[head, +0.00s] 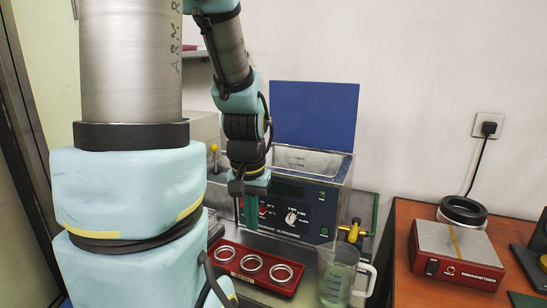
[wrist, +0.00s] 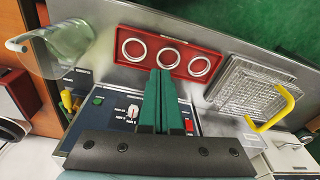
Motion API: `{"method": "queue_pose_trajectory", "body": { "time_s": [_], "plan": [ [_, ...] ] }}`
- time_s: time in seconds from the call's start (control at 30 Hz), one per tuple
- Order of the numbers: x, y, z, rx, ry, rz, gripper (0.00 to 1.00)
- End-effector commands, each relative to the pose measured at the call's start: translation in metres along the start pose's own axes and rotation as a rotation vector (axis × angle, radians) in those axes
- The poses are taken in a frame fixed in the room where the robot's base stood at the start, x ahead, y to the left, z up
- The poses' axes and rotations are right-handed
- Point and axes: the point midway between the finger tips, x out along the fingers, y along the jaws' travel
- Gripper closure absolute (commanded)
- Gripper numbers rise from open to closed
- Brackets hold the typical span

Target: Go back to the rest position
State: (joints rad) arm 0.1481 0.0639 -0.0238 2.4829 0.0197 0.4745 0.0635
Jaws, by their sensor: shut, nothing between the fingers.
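My gripper (head: 251,210) hangs down in front of the ultrasonic cleaner's control panel in the head view. Its green fingers are together with nothing between them, and they also show in the wrist view (wrist: 166,75). A red tray (head: 216,262) lies on the metal bench below the gripper. Three metal bearing rings sit in it in a row: one at the left (head: 225,253), one in the middle (head: 251,262) and one at the right (head: 281,273). The wrist view shows the same red tray (wrist: 183,48) beyond the fingertips, apart from them.
The ultrasonic cleaner (head: 290,215) has its blue lid (head: 314,112) raised. A glass beaker (head: 337,275) stands right of the tray, near a yellow-handled valve (head: 352,232). A wire basket (wrist: 245,92) with a yellow handle lies beside the tray. A demagnetizer (head: 456,255) and dark ring (head: 462,211) are on the right-hand table.

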Motion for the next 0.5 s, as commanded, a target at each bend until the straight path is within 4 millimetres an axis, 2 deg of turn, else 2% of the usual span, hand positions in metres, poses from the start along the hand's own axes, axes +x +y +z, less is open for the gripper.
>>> {"method": "queue_pose_trajectory", "body": {
  "time_s": [0.03,0.13,0.5],
  "plan": [
    [0.001,-0.008,0.012,-0.068,0.009,0.000,1.00],
    [0.002,-0.014,0.023,-0.144,0.019,0.001,1.00],
    [0.002,-0.015,0.024,-0.151,0.020,0.001,1.00]
  ]
}}
